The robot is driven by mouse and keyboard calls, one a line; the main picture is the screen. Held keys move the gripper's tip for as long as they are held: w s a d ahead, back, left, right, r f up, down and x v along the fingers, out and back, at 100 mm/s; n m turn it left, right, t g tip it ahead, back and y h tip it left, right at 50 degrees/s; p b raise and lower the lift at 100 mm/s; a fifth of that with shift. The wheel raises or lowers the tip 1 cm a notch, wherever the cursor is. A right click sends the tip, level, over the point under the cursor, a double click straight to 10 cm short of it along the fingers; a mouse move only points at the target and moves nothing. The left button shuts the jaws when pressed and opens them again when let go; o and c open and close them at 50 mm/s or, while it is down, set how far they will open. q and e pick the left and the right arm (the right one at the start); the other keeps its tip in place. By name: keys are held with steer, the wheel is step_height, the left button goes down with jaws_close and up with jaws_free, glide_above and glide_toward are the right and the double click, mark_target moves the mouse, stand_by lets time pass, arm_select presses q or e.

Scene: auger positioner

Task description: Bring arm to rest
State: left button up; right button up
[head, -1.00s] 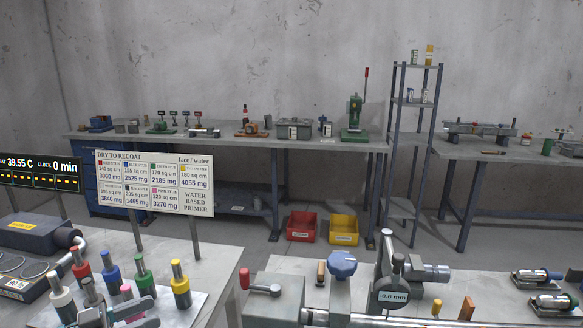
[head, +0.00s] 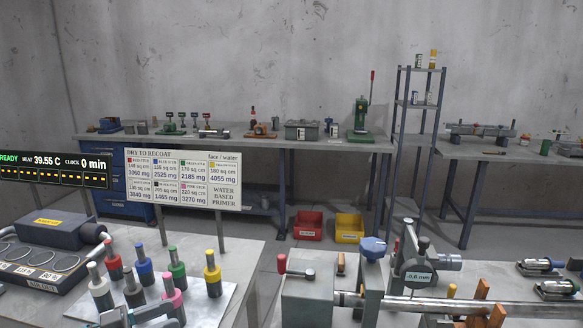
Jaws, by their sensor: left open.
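My left gripper (head: 139,314) shows at the bottom edge in the lower left. Its grey jaws are open, and the lower part of the arm is cut off by the frame. It is in front of a pale plate (head: 88,309) bearing several studs with coloured collars, including red, blue, green, yellow, white and pink ones. The jaws overlap the near studs in the picture; I cannot tell whether they touch. The pink stud (head: 173,297) stands just above them in the picture. My right gripper is not in view.
A sign board (head: 182,210) and a readout (head: 55,170) stand behind the left bench. On the right bench are a long steel bar (head: 455,305), a dial gauge (head: 417,277) and orange-brown pieces (head: 481,291). A floor gap separates the benches. Red (head: 307,226) and yellow bins (head: 349,229) stand farther back.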

arm_select(q)
steer(key=w+d+f+n, duration=0.1)
steer(key=d+f+n, duration=0.3)
steer(key=d+f, duration=0.45)
steer(key=s+d+f+n+y, duration=0.2)
steer(key=d+f+n+y, duration=0.15)
steer(key=f, duration=0.45)
steer(key=s+d+f+n+y, duration=0.25)
steer(key=d+f+n, duration=0.2)
steer(key=f, duration=0.35)
steer(key=s+a+f+g+y, duration=0.1)
steer(key=s+f+g, duration=0.2)
steer(key=s, duration=0.3)
steer(key=s+a+f+n+g+y, duration=0.1)
steer(key=s+f+g+y, duration=0.1)
steer(key=s, duration=0.5)
steer(key=s+a+f+g+y, duration=0.1)
steer(key=s+f+g+y, duration=0.1)
steer(key=s+f+g, duration=0.2)
steer(key=s+f, duration=0.2)
steer(key=s, duration=0.1)
steer(key=shift+s+p, duration=0.25)
steer(key=shift+p, duration=0.15)
steer(key=shift+f, duration=0.1)
